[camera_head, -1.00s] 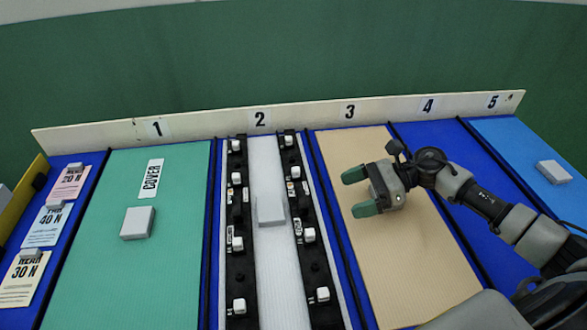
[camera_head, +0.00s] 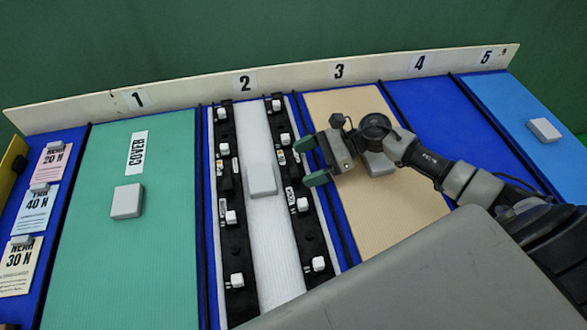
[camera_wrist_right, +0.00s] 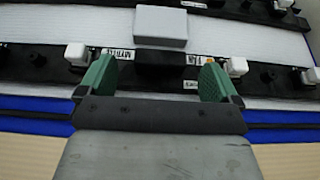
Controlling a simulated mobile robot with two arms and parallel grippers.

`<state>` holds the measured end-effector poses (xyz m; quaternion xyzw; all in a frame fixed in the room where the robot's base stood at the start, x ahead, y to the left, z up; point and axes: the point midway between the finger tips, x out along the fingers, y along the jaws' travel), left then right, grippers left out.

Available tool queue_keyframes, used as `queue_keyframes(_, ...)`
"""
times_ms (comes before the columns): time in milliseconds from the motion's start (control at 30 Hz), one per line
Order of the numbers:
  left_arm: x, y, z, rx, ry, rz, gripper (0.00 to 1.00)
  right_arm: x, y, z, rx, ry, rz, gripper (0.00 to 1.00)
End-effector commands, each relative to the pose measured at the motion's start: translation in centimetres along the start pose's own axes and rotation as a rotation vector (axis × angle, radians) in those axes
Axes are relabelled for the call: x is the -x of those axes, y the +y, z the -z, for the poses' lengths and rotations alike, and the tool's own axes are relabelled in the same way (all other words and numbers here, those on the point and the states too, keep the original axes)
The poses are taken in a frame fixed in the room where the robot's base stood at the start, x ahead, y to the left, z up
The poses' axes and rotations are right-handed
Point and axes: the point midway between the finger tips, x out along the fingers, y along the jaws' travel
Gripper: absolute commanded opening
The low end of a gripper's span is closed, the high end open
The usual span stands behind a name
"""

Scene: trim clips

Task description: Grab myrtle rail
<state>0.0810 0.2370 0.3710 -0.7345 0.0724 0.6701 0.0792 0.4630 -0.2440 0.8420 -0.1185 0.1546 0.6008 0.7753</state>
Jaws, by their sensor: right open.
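The rail labelled MYRTLE is a long black strip with white clips. It is the right-hand rail (camera_head: 312,243) of the pair in section 2 in the head view, and its label is readable on the near rail (camera_wrist_right: 165,68) in the right wrist view. My right gripper (camera_head: 310,161) is open, with green fingers just to the right of this rail. In the right wrist view the open fingers (camera_wrist_right: 159,79) stand either side of the rail's raised black middle block. I cannot tell whether they touch it. My left gripper is not in view.
A second black rail (camera_head: 235,240) lies to the left. A white block (camera_head: 262,180) sits on white foam between the rails. Other white blocks lie on the green panel (camera_head: 127,201), the tan panel (camera_head: 378,163) and the blue panel (camera_head: 543,130). A numbered board (camera_head: 300,78) runs behind.

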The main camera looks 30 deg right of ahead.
Motion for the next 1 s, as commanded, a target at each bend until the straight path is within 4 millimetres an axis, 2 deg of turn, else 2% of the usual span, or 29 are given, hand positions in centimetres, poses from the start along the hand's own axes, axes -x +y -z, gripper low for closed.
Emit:
queue_keyframes(133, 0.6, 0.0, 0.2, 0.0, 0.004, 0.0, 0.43, -1.6, -0.1, -0.2, 0.001, -0.002, 0.002, 0.94)
queue_keyframes(400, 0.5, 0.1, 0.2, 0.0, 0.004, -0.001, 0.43, -2.0, -0.1, 0.0, 0.002, 0.001, 0.002, 0.94)
queue_keyframes(467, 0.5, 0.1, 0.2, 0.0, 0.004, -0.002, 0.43, -2.0, -0.1, 0.0, 0.002, 0.001, 0.002, 0.86)
queue_keyframes(800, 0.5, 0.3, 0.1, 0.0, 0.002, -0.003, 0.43, -1.9, -0.1, -0.1, 0.001, 0.0, 0.002, 0.34)
queue_keyframes(833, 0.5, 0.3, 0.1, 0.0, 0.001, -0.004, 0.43, -1.9, -0.1, -0.1, 0.001, 0.0, 0.002, 0.31)
queue_keyframes(1000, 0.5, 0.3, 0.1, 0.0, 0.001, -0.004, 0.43, -1.9, -0.1, -0.1, 0.002, -0.001, 0.002, 0.31)
